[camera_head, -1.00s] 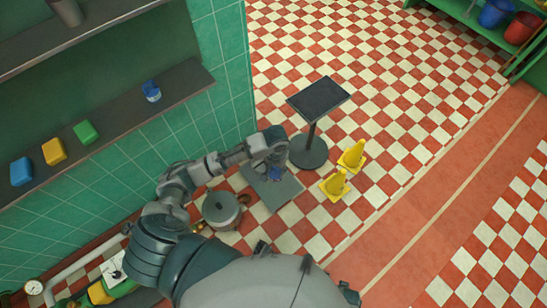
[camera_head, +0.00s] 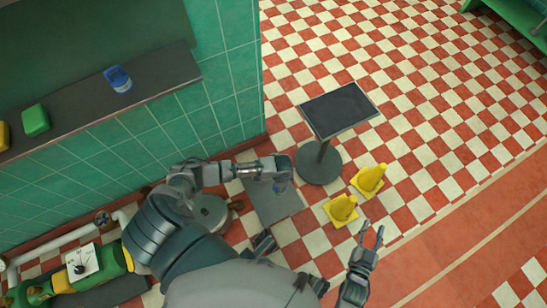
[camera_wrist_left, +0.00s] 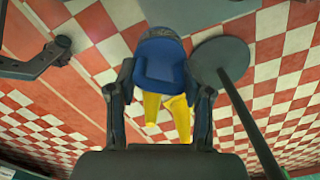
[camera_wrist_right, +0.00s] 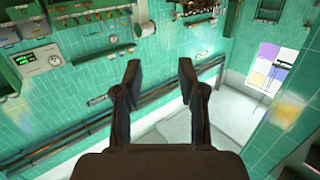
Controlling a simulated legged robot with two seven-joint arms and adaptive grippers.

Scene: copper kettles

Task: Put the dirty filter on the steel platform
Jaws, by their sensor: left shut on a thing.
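My left gripper (camera_head: 283,172) is shut on a blue piece with a grey end, which I take for the dirty filter (camera_wrist_left: 160,68). In the left wrist view it sits between the two fingers. In the head view only a small blue part (camera_head: 280,187) shows below the gripper, above or near a flat grey plate (camera_head: 268,206) on the floor. A pedestal stand with a dark flat top (camera_head: 339,108) is just right of the gripper. I cannot tell which of these two is the steel platform. My right gripper (camera_head: 370,238) is open and empty.
Two yellow cones (camera_head: 369,180) stand right of the plate. A metal pot (camera_head: 211,213) is partly hidden behind my left arm. A wall shelf (camera_head: 85,117) holds a blue-and-white item (camera_head: 118,79) and a green block (camera_head: 36,121). The checkered floor is clear beyond the stand.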

